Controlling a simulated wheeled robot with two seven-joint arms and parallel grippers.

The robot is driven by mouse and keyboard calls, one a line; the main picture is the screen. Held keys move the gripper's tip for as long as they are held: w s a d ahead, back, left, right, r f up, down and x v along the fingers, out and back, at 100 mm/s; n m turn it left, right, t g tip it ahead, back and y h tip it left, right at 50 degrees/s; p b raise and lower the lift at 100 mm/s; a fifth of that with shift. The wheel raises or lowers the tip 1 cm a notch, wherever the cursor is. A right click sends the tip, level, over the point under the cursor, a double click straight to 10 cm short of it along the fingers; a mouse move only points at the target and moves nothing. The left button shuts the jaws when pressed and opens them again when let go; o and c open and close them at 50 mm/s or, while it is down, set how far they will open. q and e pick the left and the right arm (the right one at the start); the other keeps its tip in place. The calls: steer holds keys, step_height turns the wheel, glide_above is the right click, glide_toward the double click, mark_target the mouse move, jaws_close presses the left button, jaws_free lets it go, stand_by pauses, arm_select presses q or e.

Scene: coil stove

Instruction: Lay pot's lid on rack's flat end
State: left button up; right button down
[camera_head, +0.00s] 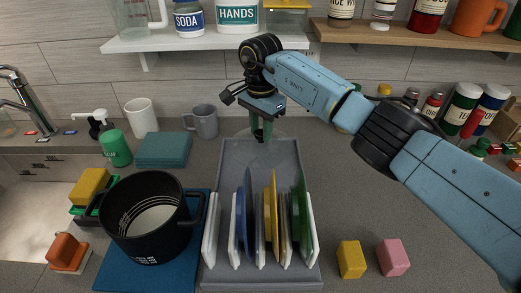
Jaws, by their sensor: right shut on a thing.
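The black pot (150,240) stands open on a blue mat (112,268) at the left, with pale contents inside. The grey rack (233,163) is right of it, with its bare flat end at the back and upright plates in its front part. My right gripper (262,132) reaches in from the right and is shut above the back edge of the flat end. A faint clear lid (277,135) shows below its fingertips, and its knob is hidden between them. I cannot tell whether the lid touches the rack. My left gripper is out of view.
Blue, yellow and green plates (301,205) stand in the rack's slots. A grey mug (206,122) and folded teal cloths (163,148) are behind left. A yellow block (351,259) and pink block (394,257) lie right of the rack. Shelves (200,39) hang above.

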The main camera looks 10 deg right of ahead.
mark_target(260, 145)
steer(key=shift+f, duration=2.8)
steer(key=shift+f, duration=0.2)
steer(key=c, duration=1.1)
jaws_free()
steer(key=shift+o, duration=0.2)
steer(key=shift+r, duration=0.15)
step_height(260, 145, up, 12)
steer(key=shift+r, duration=0.1)
